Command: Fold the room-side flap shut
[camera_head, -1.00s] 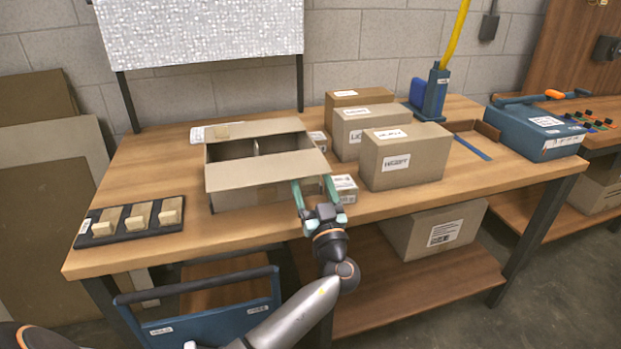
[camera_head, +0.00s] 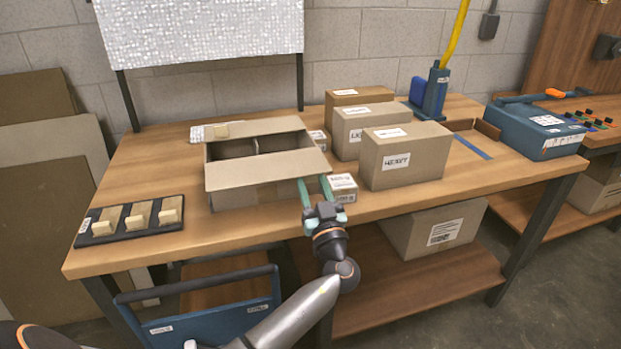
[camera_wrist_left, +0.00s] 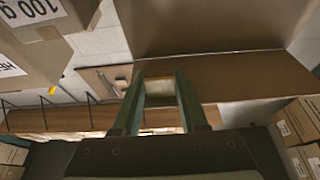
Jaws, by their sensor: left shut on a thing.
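The open carton (camera_head: 232,201) stands on the workbench. My left gripper (camera_head: 315,184) is just in front of the carton's near right corner, close to the flap's edge. Its fingers, also in the left wrist view (camera_wrist_left: 160,78), stand a little apart. What they hold cannot be made out. My right gripper is out of view.
A small labelled box (camera_head: 342,187) stands right beside the gripper. Taller boxes (camera_head: 403,158) stand to the right. A black holder with tan blocks (camera_head: 128,222) is at the left.

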